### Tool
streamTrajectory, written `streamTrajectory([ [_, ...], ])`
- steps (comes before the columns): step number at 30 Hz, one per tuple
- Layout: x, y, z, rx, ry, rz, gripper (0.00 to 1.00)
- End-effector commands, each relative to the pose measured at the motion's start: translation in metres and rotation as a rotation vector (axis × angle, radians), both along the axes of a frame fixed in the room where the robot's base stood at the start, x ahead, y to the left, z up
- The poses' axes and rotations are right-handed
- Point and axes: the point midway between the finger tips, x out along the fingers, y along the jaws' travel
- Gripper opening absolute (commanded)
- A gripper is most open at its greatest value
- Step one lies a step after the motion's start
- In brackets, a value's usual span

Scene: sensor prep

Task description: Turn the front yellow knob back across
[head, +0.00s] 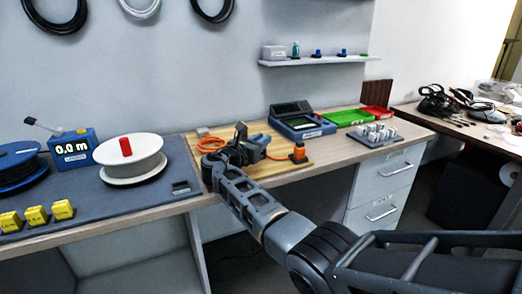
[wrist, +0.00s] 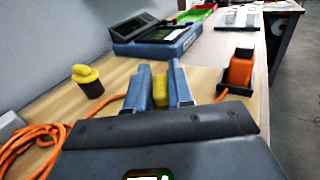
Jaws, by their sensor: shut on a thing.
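A yellow knob (wrist: 160,92), the front one, stands between the two fingers of my gripper (wrist: 159,88) in the wrist view. The gripper is shut on it, and the fingers hide its sides. A second yellow knob (wrist: 87,80) on a dark base stands to the left, apart from the gripper. Both are over the light wooden board (wrist: 111,79). In the head view my gripper (head: 262,142) reaches over the board (head: 283,167); the arm and gripper hide the knobs there, so their turn angle cannot be told from it.
An orange block (head: 299,152) with a dark top stands right of my gripper, an orange cable (wrist: 38,136) coils at left. A blue device (head: 302,121) stands behind the board. A white spool (head: 130,160) and yellow blocks (head: 37,216) lie on the left bench.

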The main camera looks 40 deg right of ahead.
Motion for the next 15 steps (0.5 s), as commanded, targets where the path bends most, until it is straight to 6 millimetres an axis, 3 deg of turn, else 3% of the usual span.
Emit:
streamTrajectory([
  [15, 0.0015, -0.0017, -0.0038, 0.001, -0.002, -0.252, 0.00],
])
